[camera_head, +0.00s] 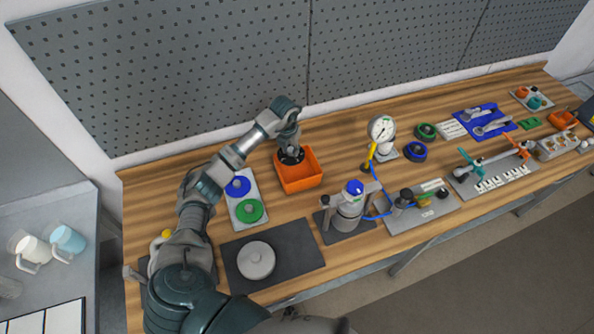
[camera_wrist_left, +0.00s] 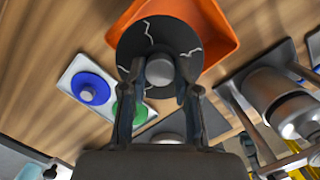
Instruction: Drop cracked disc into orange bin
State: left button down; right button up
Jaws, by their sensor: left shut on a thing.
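The cracked disc (camera_wrist_left: 157,38) is dark with pale crack lines and a grey central knob. My left gripper (camera_wrist_left: 160,75) is shut on the disc's knob in the left wrist view. The orange bin (camera_wrist_left: 222,22) lies behind the disc there, partly hidden by it. In the head view my left gripper (camera_head: 290,150) points down over the back-left part of the orange bin (camera_head: 304,181), with the dark disc (camera_head: 291,157) under it. I cannot tell the exact height of the disc above the bin floor. My right gripper is not in view.
A light tray (camera_head: 235,203) with a blue disc (camera_head: 238,187) and a green disc (camera_head: 250,210) stands left of the bin. A grey round lid (camera_head: 256,260) lies on a dark mat (camera_head: 300,245). A metal canister (camera_head: 349,210) stands to the right.

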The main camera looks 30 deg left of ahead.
pick_arm(q)
jog(key=f+b, duration=0.1)
jog(key=f, duration=0.1)
jog(key=f+b, duration=0.2)
jog(key=shift+w+d+f, duration=0.2)
jog(key=shift+f, duration=0.45)
jog(key=shift+s+r, duration=0.1)
jog(key=c, duration=0.8)
grip_release()
jog(key=r, duration=0.4)
jog(key=s+r, duration=0.1)
jog(key=r, duration=0.6)
jog(key=shift+s+r, duration=0.3)
